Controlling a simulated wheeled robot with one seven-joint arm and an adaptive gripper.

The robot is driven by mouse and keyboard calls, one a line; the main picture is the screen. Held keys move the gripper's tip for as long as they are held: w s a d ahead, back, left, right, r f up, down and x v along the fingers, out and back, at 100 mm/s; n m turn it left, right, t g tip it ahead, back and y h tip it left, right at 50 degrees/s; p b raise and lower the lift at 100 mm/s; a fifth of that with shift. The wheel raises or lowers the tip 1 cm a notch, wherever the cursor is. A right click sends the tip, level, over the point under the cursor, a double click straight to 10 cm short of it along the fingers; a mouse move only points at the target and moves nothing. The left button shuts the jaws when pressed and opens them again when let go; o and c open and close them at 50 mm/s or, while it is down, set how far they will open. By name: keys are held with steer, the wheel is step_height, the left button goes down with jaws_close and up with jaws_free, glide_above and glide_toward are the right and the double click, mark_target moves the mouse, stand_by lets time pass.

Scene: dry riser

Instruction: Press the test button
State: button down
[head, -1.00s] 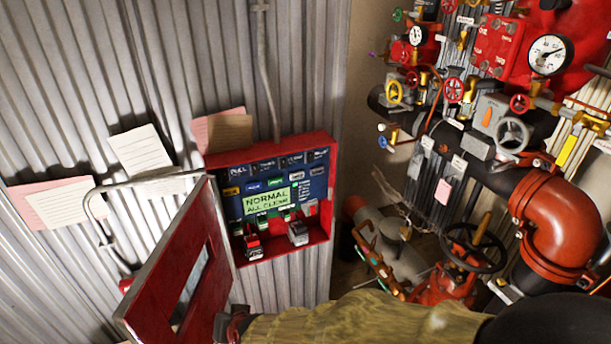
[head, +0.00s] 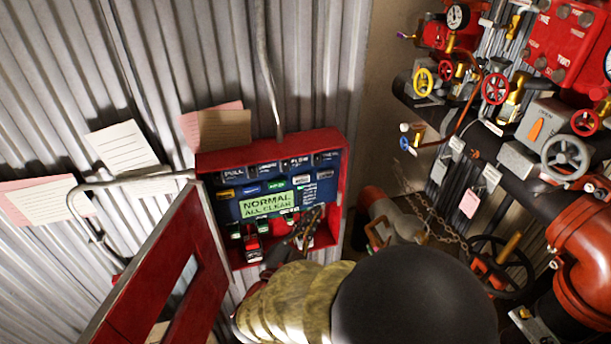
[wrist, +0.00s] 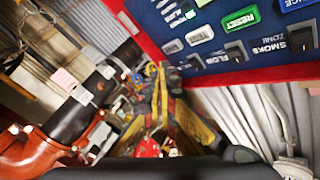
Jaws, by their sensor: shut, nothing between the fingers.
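The red alarm box (head: 202,162) hangs on the corrugated wall with its door open to the left. Its blue panel (head: 232,213) carries a green display reading NORMAL ALL CLEAR (head: 267,205). In the wrist view a small white button (wrist: 200,36), whose label seems to read TEST, sits beside a green RESET button (wrist: 240,19). My gripper (head: 316,212) is shut and empty, in front of the panel's lower right part. In the wrist view its yellow-and-black fingers (wrist: 162,75) point past the panel's red edge. Contact cannot be told.
The open red door (head: 160,265) stands out at the left. A bent grey pipe (head: 130,185) runs behind it. Red and black pipework with valves (head: 565,155) and an orange pipe elbow (head: 580,250) fill the right side. Paper notes (head: 122,145) hang on the wall.

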mark_target(301, 179)
steer(key=shift+s+d+r+m+h, duration=0.15)
steer(key=shift+s+d+r+h, duration=0.1)
steer(key=shift+r, duration=0.3)
steer(key=shift+s+d+r+m+h, duration=0.15)
steer(key=shift+s+r+h, duration=0.1)
steer(key=shift+r, duration=0.25)
steer(key=shift+w, duration=0.1)
steer(key=w+a, duration=0.2)
steer(key=w, duration=0.6)
steer(key=shift+w+a+b, duration=0.2)
steer(key=shift+a+b, duration=0.05)
steer(key=shift+b, duration=0.1)
steer(key=shift+w, duration=0.1)
stand_by(0.6)
steer(key=shift+w+a, duration=0.1)
steer(key=shift+w, duration=0.15)
